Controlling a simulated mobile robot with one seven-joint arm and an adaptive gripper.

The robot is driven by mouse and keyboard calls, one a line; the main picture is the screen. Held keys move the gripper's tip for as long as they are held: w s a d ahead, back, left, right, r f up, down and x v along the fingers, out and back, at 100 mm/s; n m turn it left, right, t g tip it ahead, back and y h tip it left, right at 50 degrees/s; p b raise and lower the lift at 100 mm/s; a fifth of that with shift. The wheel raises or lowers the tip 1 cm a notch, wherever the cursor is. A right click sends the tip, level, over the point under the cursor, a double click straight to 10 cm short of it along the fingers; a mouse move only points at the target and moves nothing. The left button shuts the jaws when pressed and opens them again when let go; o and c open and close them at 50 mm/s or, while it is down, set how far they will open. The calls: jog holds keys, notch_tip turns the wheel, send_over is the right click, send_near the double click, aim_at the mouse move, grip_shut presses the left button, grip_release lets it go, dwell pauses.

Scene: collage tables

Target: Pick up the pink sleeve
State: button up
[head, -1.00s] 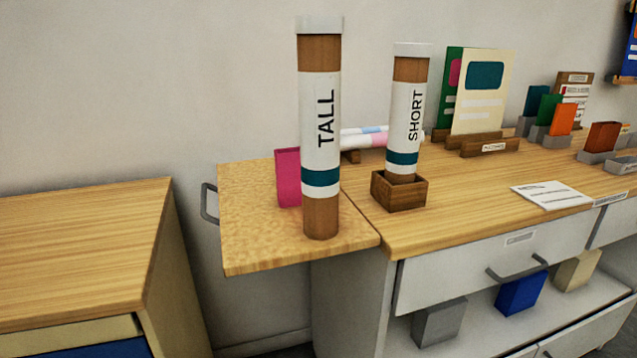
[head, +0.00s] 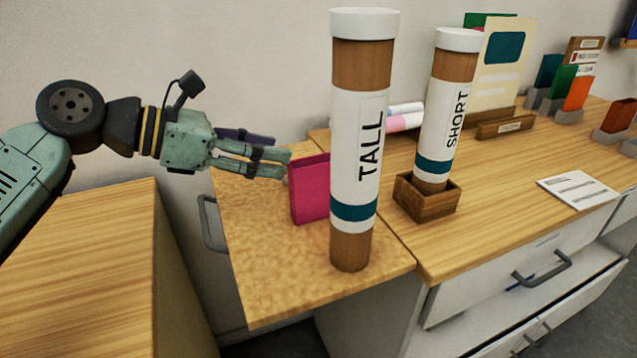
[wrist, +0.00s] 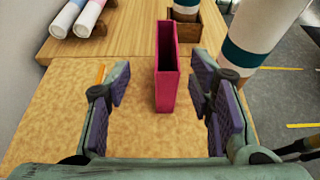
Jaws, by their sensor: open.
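The pink sleeve (head: 310,190) stands upright on the lighter side leaf, partly behind the tall tube in the head view. In the wrist view the sleeve (wrist: 167,75) shows its open top and narrow edge, ahead of and between my fingers. My gripper (head: 287,163) is open and empty, coming from the left just beside the sleeve. In the wrist view my gripper (wrist: 160,88) has one finger on each side of the sleeve's line. I cannot tell whether any finger touches it.
The tube marked TALL (head: 350,225) stands on the leaf (head: 250,265) close right of the sleeve. The tube marked SHORT (head: 433,150) sits in a wooden holder (head: 428,205). Rolled papers (head: 402,120) lie behind. The leaf's front left is clear.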

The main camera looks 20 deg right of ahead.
aim_at(318, 160)
jog(key=p+x, duration=0.1)
jog(key=x, duration=0.2)
jog(key=p+x, duration=0.1)
jog(key=x, duration=0.1)
jog(key=s+p+x, duration=0.1)
jog(key=x, duration=0.2)
jog(key=shift+d+r, duration=0.1)
jog(key=shift+d, duration=0.35)
jog(key=shift+w+d+f, duration=0.15)
jog(key=shift+d+f, duration=0.15)
jog(key=shift+d, duration=0.1)
jog(key=shift+c, duration=0.5)
grip_shut()
